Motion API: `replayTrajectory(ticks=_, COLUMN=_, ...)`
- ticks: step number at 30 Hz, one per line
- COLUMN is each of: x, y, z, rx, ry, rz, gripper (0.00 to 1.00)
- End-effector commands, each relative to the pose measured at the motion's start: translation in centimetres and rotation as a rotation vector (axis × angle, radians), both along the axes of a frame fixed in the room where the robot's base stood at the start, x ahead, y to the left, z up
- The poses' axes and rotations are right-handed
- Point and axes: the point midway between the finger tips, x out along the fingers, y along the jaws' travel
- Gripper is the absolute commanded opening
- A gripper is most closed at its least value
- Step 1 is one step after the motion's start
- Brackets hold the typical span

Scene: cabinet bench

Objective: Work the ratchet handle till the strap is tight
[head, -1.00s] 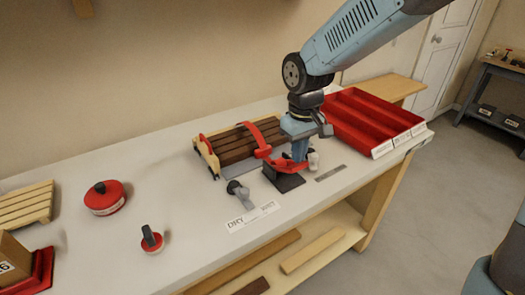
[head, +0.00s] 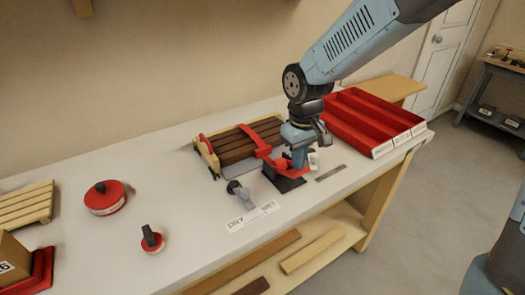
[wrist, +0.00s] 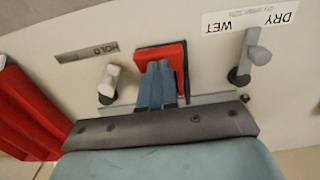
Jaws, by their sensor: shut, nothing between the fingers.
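The red strap (head: 252,140) runs over a bundle of brown slats (head: 232,148) and down toward the red and black ratchet (head: 286,181). My gripper (head: 299,163) is shut and empty, pointing down at the ratchet and hiding part of it in the head view. In the wrist view, its closed blue fingers (wrist: 158,88) lie over the ratchet's red part (wrist: 174,53); I cannot tell whether they touch it. A pale upright lever (head: 313,161) stands just right of the fingers; it also shows in the wrist view (wrist: 112,80). The strap's tightness cannot be judged.
A grey lever (head: 239,192) and a DRY/WET card (head: 254,217) lie in front left of the ratchet. A HOLD plate (wrist: 88,53) shows in the wrist view. A red divided tray (head: 365,120) is at right.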

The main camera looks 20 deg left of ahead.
Motion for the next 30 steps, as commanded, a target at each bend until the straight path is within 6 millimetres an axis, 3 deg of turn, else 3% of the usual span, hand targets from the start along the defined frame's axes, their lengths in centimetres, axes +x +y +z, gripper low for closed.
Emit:
replayTrajectory(ticks=26, x=-0.5, y=-0.5, z=-4.9, rx=-0.001, ry=0.001, rz=0.0, gripper=0.0)
replayTrajectory(ticks=30, x=-0.4, y=-0.5, z=-4.4, rx=0.0, ry=-0.001, rz=-0.001, gripper=0.0)
